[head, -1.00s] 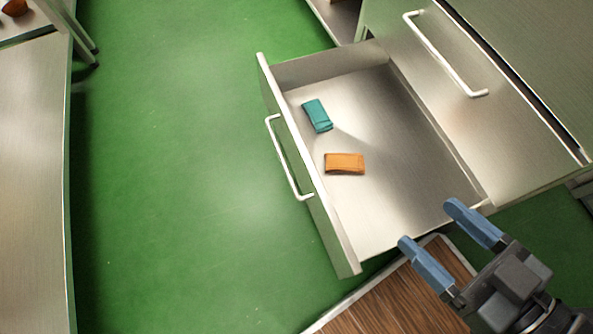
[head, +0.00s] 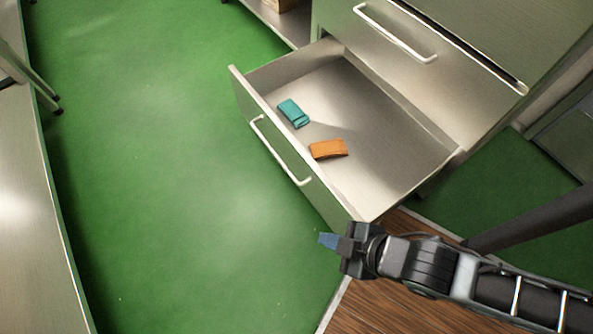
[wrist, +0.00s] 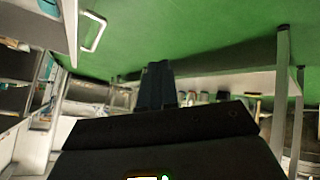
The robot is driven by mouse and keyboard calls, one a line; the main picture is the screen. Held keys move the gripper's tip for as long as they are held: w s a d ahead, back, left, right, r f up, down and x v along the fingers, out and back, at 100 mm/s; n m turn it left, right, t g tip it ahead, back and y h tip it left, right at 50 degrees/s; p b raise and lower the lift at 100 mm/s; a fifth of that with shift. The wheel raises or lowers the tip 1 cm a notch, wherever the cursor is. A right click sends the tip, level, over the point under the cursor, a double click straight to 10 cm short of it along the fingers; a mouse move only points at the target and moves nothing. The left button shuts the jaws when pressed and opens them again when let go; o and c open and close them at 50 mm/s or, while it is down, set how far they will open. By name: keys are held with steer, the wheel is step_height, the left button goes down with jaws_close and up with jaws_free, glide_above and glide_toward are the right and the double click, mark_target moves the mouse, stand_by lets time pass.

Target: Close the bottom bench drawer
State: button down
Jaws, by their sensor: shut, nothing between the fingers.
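The bottom bench drawer (head: 380,185) stands pulled out from the metal bench (head: 470,90) in the head view. A white bar handle (head: 280,152) runs along its front panel. A folded teal cloth (head: 293,113) and a folded orange cloth (head: 328,149) lie inside it. My gripper (head: 329,240) is shut and empty, just beyond the near end of the drawer front, pointing left. Whether it touches the panel cannot be told. In the wrist view, my gripper's blue fingers (wrist: 156,85) are together, and the white drawer handle (wrist: 93,31) shows at upper left.
A closed drawer with a white handle (head: 395,33) is above the open one. Green floor (head: 170,180) is clear in front of the drawer. Another metal bench (head: 30,210) stands at the left. A brown wood-grain surface (head: 385,305) lies below my arm.

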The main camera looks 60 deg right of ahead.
steer(key=w+d+f+n+g+h+p, duration=0.1)
steer(key=w+f+n+g+h+p, duration=0.2)
steer(key=w+f+n+g, duration=0.45)
steer(key=w+d+r+g+h+p, duration=0.25)
steer(key=w+r+g+h, duration=0.45)
steer(key=w, duration=0.5)
steer(key=t+y+b, duration=0.1)
steer(key=t+b, duration=0.1)
steer(key=b, duration=0.2)
glide_toward(311, 170)
steer(key=shift+n, duration=0.25)
steer(key=x, duration=0.5)
steer(key=shift+s+d+f, duration=0.2)
steer(key=shift+d, duration=0.1)
steer(key=shift+d+p, duration=0.1)
steer(key=shift+p, duration=0.2)
